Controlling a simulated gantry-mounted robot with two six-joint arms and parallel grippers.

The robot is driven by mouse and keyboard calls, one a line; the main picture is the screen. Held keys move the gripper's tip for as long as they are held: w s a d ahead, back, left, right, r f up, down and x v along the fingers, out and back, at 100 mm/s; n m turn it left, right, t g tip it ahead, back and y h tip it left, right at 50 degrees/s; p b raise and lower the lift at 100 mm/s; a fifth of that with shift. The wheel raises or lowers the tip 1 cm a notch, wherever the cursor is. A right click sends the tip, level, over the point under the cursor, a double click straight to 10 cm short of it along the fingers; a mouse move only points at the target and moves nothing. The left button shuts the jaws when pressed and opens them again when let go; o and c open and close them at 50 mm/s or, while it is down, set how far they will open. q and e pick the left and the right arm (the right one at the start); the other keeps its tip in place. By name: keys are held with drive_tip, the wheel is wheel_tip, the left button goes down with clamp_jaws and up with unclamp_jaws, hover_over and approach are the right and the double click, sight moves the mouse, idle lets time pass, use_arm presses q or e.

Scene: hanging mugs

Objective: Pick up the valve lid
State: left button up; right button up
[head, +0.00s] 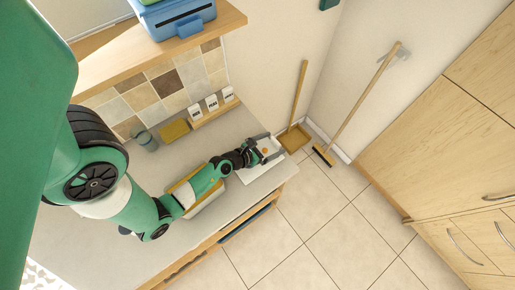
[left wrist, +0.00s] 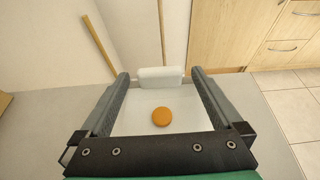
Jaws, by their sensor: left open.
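A small round orange piece (left wrist: 161,117), which may be the valve lid, shows in the left wrist view on a white flat surface. It also shows as an orange dot in the head view (head: 265,150). A white block (left wrist: 161,77) with rounded corners stands just beyond it, near the fingertips. My left gripper (head: 272,146) is open over the counter's right end, its two fingers on either side of the orange piece and the white block. I cannot tell whether the fingers touch anything. My right gripper is not in view.
The white board (head: 252,172) lies on the grey counter (head: 110,225), near its right end. A yellow sponge (head: 174,130), a grey cup (head: 145,139) and small white containers (head: 211,103) stand by the tiled wall. A broom (head: 357,105) leans in the corner. The tiled floor (head: 335,235) is clear.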

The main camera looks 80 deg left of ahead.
use_arm(q)
drive_tip(key=c, duration=1.4)
